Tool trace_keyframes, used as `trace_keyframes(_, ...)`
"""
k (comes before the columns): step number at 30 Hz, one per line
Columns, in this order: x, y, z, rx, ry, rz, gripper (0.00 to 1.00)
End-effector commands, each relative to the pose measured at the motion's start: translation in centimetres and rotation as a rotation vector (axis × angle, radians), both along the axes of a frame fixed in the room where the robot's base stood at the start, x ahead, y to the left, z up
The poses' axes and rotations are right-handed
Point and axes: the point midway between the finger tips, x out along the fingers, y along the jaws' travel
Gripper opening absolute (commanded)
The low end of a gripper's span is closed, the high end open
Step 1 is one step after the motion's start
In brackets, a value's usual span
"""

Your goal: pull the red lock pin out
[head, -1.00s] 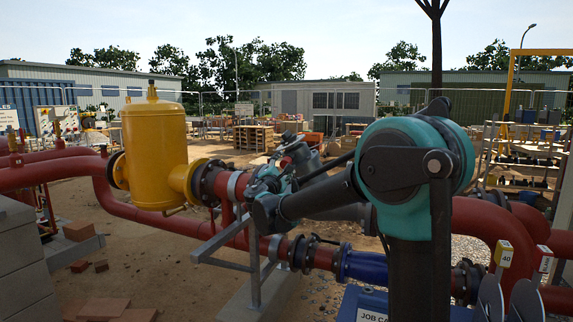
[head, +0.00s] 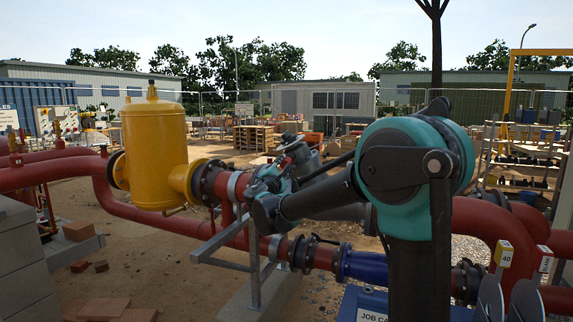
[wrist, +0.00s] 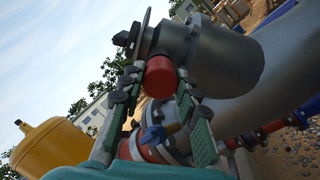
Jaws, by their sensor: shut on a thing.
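The red lock pin (wrist: 160,77) shows in the wrist view as a short red cylinder end below a grey metal housing (wrist: 205,55). My gripper (wrist: 158,82) has one finger on each side of the pin and is shut on it. The pin's inner end is hidden, so I cannot tell how far it sits in the housing. In the head view my gripper (head: 288,163) is at the pipe line, right of the yellow vessel, and my arm hides most of the pin area.
The yellow vessel (head: 153,150) stands left of my gripper. A red pipe (head: 150,206) runs below, with a blue section (head: 366,267). Loose bricks lie on the ground at left.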

Motion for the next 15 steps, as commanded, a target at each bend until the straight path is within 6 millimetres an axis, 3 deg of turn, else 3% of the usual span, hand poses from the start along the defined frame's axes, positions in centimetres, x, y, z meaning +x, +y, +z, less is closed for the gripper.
trace_keyframes(15,-0.75,0.23,-0.17,0.000,0.000,0.000,0.00)
